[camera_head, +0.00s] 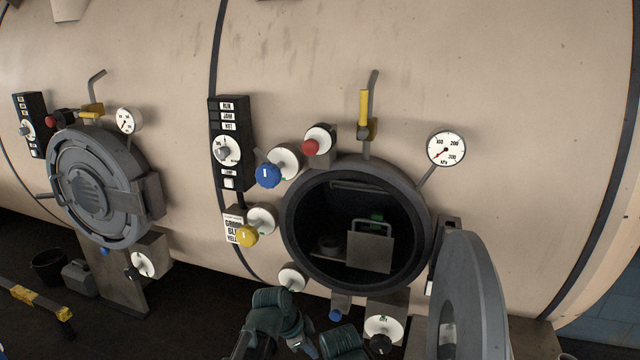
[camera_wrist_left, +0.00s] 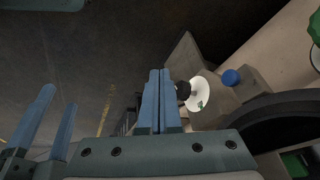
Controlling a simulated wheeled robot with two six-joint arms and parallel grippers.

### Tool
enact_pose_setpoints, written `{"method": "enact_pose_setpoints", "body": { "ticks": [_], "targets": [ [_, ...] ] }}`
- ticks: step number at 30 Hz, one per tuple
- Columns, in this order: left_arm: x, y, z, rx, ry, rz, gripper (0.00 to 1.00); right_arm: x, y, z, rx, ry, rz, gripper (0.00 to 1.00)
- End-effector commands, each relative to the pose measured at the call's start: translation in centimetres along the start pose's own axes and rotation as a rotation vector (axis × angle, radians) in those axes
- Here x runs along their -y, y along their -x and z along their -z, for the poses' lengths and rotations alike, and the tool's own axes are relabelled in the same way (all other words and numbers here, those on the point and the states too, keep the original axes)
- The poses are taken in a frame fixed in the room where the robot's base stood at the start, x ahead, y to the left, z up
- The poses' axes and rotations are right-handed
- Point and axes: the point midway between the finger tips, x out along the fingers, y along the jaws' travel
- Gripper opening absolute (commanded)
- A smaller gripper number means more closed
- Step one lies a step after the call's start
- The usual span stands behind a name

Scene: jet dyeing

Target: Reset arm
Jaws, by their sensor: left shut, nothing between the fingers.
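My left gripper (camera_wrist_left: 157,75) shows in the left wrist view with its two blue fingers pressed together and nothing between them. It points over the dark floor, left of a white dial with a black knob (camera_wrist_left: 199,101). My teal arm parts are low in the middle of the head view, below the open round port (camera_head: 356,231); the fingers are hard to make out there. A second pair of blue fingers, my right gripper (camera_wrist_left: 61,97), is at the left of the left wrist view, spread apart and empty.
The open port's thick grey door (camera_head: 468,295) swings out at the right. A shut round door (camera_head: 95,188) is at the left.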

Motion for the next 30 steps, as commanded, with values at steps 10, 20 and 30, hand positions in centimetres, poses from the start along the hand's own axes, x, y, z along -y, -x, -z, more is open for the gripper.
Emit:
{"method": "enact_pose_setpoints", "body": {
  "ticks": [10,20,30],
  "targets": [
    [-10.7,1.1,-4.6,0.367,0.676,0.036,0.0,0.0,0.0,0.0,0.0,0.0,0.0,0.5],
    [-13.6,2.4,-6.8,0.504,0.972,0.166,0.0,0.0,0.0,0.0,0.0,0.0,0.0,0.5],
    [-13.6,2.4,-6.8,0.506,0.984,0.171,0.0,0.0,0.0,0.0,0.0,0.0,0.0,0.5]
  ]
}}
